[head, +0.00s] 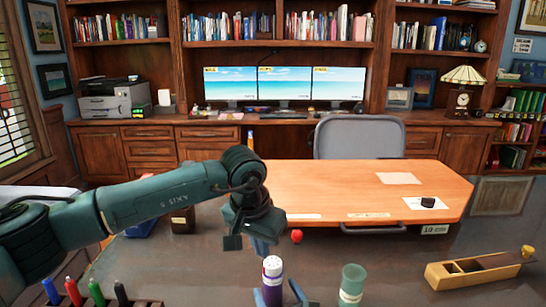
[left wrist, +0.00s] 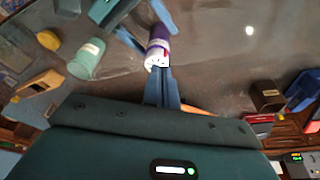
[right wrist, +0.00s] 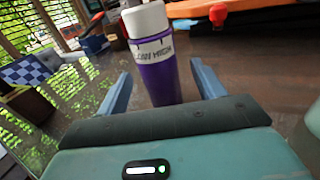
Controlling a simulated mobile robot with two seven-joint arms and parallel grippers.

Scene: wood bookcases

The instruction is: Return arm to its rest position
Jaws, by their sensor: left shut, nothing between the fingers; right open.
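My left arm reaches in from the left in the head view. Its gripper (head: 262,246) points down and is shut and empty, just above and behind a purple bottle with a white cap (head: 272,284). In the left wrist view the shut fingers (left wrist: 160,78) overlap the bottle's cap end (left wrist: 158,48) in the picture; I cannot tell whether they touch. My right gripper (head: 277,296) is low at the bottom edge, with its fingers apart on either side of the bottle. In the right wrist view the open fingers (right wrist: 164,88) flank the upright bottle (right wrist: 155,72), with gaps on both sides.
A green cup (head: 351,287) stands right of the bottle, and a wooden hand plane (head: 470,270) lies farther right. A red ball (head: 297,236) is behind the bottle. Several markers (head: 96,293) stand at lower left. An orange desk (head: 330,185) and grey chair (head: 358,138) are beyond.

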